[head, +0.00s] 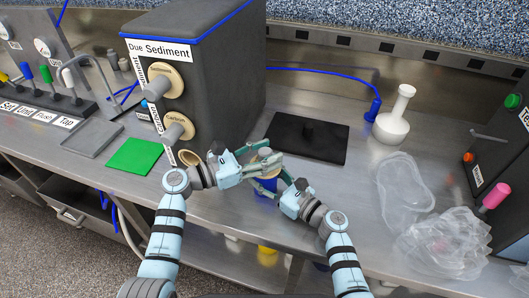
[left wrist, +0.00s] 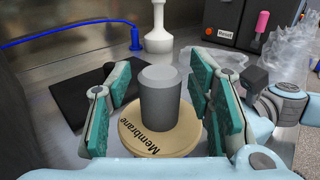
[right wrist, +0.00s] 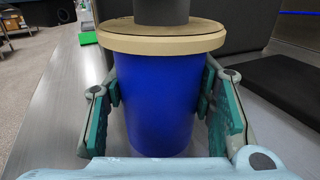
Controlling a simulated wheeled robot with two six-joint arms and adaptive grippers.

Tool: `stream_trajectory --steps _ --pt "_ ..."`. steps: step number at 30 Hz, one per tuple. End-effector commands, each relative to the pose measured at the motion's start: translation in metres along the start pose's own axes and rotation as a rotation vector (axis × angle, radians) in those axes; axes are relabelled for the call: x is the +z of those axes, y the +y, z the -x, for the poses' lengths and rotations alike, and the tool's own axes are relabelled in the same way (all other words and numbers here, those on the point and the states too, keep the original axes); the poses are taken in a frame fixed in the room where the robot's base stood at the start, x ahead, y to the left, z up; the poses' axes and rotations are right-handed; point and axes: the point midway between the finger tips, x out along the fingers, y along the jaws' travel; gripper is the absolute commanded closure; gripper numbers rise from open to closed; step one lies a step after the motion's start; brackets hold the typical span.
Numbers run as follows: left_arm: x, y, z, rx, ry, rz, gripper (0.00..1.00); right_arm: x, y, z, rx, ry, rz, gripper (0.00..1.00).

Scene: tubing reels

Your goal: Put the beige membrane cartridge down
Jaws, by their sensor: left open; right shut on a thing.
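The membrane cartridge has a round beige cap marked "Membrane" (left wrist: 165,141), a grey knob (left wrist: 160,98) and a blue cylindrical body (right wrist: 157,105). It is upright at the front of the steel counter; in the head view its blue body (head: 265,187) is mostly hidden by my grippers. My right gripper (head: 277,182) is shut on the blue body below the cap. My left gripper (head: 262,162) is open, with its green-padded fingers on both sides of the grey knob and gaps between. Whether the cartridge's base touches the counter is hidden.
The dark "Due Sediment" housing (head: 200,75) stands behind left, with two beige cartridges and an open beige ring (head: 188,158) on its face. A green square (head: 135,156) lies left.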

Motion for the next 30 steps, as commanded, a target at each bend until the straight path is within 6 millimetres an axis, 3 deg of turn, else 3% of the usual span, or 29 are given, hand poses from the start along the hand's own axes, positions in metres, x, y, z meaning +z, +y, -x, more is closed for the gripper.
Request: stream_trajectory --steps 5,12,16,20,29,30 --pt "0.001 0.001 0.017 0.002 0.002 -0.001 0.53 0.000 0.000 0.000 0.000 0.001 0.000 0.79" --pt "0.001 0.001 0.083 0.002 0.005 -0.002 0.53 0.000 0.000 0.000 0.000 0.001 0.000 0.79" --pt "0.001 0.000 0.110 0.001 0.004 0.000 0.53 0.000 0.000 0.000 0.000 0.000 0.000 0.79" --pt "0.002 0.000 0.120 0.000 0.001 0.000 0.53 0.000 0.000 0.000 0.001 0.000 0.000 0.79" --pt "0.003 0.000 0.120 0.000 0.000 0.000 0.53 0.000 0.000 0.000 0.000 0.000 0.000 0.79" --pt "0.003 0.000 0.120 0.000 0.000 0.000 0.53 0.000 0.000 0.000 0.000 0.000 0.000 0.46"
